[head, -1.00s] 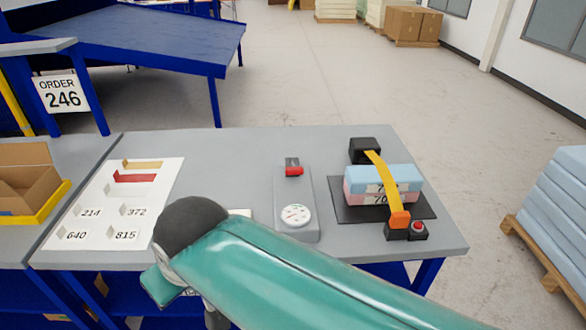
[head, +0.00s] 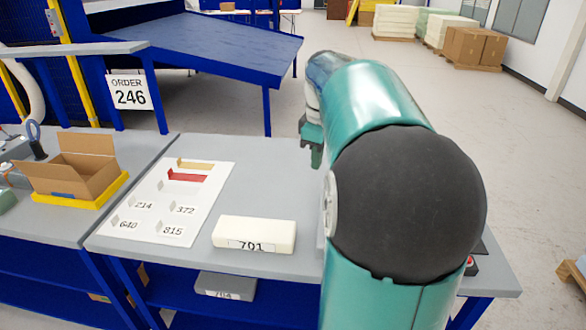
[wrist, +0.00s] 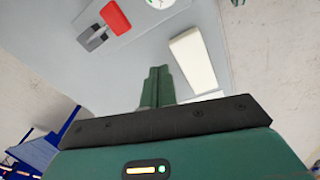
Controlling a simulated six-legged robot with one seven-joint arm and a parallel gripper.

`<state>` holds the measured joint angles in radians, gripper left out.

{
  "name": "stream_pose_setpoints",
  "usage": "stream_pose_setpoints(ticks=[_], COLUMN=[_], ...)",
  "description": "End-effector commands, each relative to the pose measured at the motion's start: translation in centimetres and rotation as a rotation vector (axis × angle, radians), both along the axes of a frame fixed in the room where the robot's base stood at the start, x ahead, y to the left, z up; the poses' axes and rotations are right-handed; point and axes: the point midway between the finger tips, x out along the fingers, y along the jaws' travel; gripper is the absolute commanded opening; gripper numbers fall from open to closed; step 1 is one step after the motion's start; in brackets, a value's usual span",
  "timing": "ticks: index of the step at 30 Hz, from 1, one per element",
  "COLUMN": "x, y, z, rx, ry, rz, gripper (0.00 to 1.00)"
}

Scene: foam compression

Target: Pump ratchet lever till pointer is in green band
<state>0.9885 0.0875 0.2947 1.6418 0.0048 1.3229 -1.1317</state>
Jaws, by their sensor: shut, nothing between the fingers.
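The ratchet lever (wrist: 116,17), with a red grip, shows at the top left of the wrist view on its grey base (wrist: 140,25). The round white gauge (wrist: 160,3) beside it is cut off by the top edge, so I cannot read its pointer or green band. My gripper (wrist: 157,72) is shut and empty, apart from the lever. In the head view my gripper (head: 313,150) hangs over the back of the table. My arm hides the lever, gauge and strapped foam there.
A cream foam block marked 701 (head: 254,235) lies on the grey table (head: 262,170), and also shows in the wrist view (wrist: 193,60). A white board (head: 165,208) lies left of it. A red button (head: 470,265) shows right of my arm. An open carton (head: 75,172) stands left.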

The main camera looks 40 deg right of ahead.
Motion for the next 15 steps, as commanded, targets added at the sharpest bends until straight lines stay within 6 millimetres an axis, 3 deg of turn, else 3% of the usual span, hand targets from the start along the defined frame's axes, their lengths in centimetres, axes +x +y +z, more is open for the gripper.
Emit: stream_pose_setpoints(ticks=[1,3,6,10,15], x=[-0.6,-1.5,-2.5,-3.2,-3.2], y=[-2.8,-5.6,-8.2,-9.7,-9.8], z=[-0.4,-0.7,-1.0,-1.1,-1.1], rx=[0.022,0.045,0.067,0.078,0.079], ry=[0.005,0.008,0.007,0.003,0.003], rz=[0.010,0.037,0.068,0.086,0.091], gripper=[0.00,0.00,0.00,0.00,0.00])
